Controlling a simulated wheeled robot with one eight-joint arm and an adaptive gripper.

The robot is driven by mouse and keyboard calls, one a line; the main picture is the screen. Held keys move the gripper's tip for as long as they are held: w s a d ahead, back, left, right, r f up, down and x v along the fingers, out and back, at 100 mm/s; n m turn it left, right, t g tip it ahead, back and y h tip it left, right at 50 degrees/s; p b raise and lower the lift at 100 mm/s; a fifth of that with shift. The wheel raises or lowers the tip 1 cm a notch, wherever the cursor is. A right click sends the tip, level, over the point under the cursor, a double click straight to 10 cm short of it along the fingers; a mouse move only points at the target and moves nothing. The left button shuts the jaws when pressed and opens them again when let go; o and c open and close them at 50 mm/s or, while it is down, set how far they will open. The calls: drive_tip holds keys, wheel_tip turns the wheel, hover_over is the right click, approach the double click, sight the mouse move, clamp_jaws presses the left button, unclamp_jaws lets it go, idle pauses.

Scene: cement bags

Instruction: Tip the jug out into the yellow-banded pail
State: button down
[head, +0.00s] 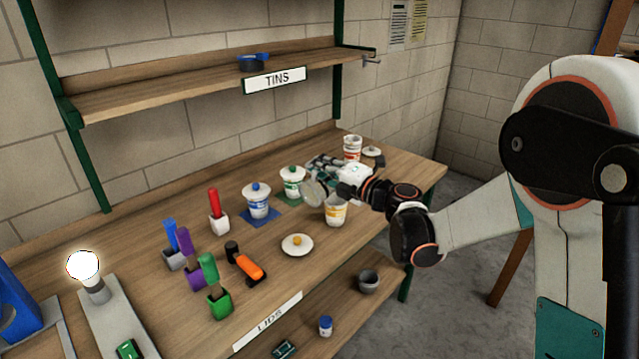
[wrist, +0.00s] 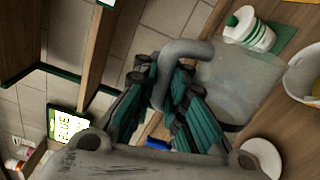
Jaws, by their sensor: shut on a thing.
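The clear jug (head: 313,193) is held above the bench, just left of and above the yellow-banded pail (head: 336,216). It looks tilted; I cannot make out its contents. My gripper (head: 342,188) is shut on the jug's grey handle. In the wrist view my gripper (wrist: 165,88) has its green-padded fingers around that handle, with the translucent jug body (wrist: 235,88) beyond. The pail is open, and its white rim (wrist: 290,82) shows at the right edge of the wrist view.
A yellow-knobbed lid (head: 297,246) lies in front of the pail. Lidded blue (head: 257,204) and green (head: 292,184) pails stand to the left, a red-banded pail (head: 352,148) behind. Several coloured-handled tools stand further left. A TINS shelf (head: 200,88) hangs above.

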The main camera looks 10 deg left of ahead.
sight(309, 186)
drive_tip(key=s+f+n+b, duration=0.1)
drive_tip(key=n, duration=0.1)
drive_tip(key=s+a+f+n+b, duration=0.1)
drive_tip(key=n, duration=0.1)
drive_tip(key=s+a+f+n+b, duration=0.1)
drive_tip(key=n, duration=0.1)
drive_tip(key=shift+a+f, duration=0.1)
drive_tip(key=shift+a, duration=0.05)
drive_tip(key=s+a+r+n+p, duration=0.2)
drive_tip(key=s+a+r+n, duration=0.2)
drive_tip(key=n, duration=0.5)
drive_tip(key=shift+s+r+n, duration=0.25)
drive_tip(key=shift+s+n, duration=0.15)
drive_tip(key=shift+s, duration=0.25)
drive_tip(key=w+d+f+m+t+h, duration=0.2)
drive_tip(key=d+m+h, duration=0.1)
drive_tip(key=d, duration=0.8)
drive_tip(key=w+d+f+m+t+h, duration=0.2)
drive_tip(key=d+h, duration=0.4)
drive_tip(key=d, duration=0.5)
drive_tip(key=w+d+f+m+t+h, duration=0.3)
drive_tip(key=d+m+h, duration=0.2)
drive_tip(key=d, duration=0.7)
drive_tip(key=shift+w, duration=0.2)
drive_tip(key=shift+f, duration=0.1)
